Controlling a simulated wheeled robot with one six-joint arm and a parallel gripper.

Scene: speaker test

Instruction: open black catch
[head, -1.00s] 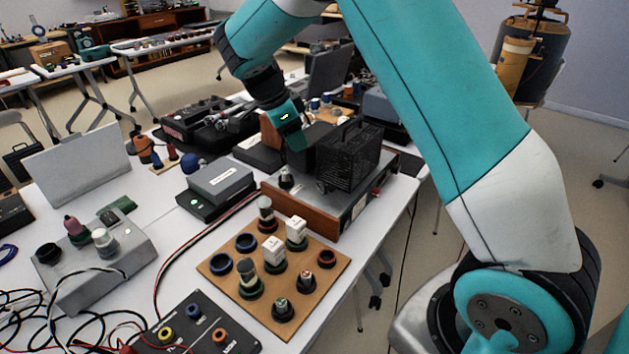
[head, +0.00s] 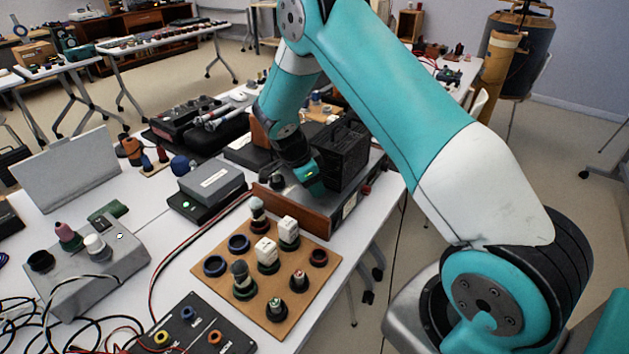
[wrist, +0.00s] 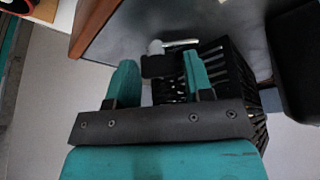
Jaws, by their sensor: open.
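The grey device with a wooden front panel (head: 291,211) stands on the white table and carries a black mesh cage (head: 346,150). The cage also shows in the wrist view (wrist: 238,85). My gripper (wrist: 158,66) is open, with its two teal fingers pointing at the device top. Between the fingers is a small black part (wrist: 157,66) with a pale rounded top, beside a thin metal bar; it looks like the black catch. I cannot tell whether the fingers touch it.
A wooden board (head: 225,300) with pegs, rings and white blocks lies in front of the device. A grey box (head: 212,182) stands to its left. A black panel (head: 190,335) with coloured sockets is at the near edge. Cables lie at lower left.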

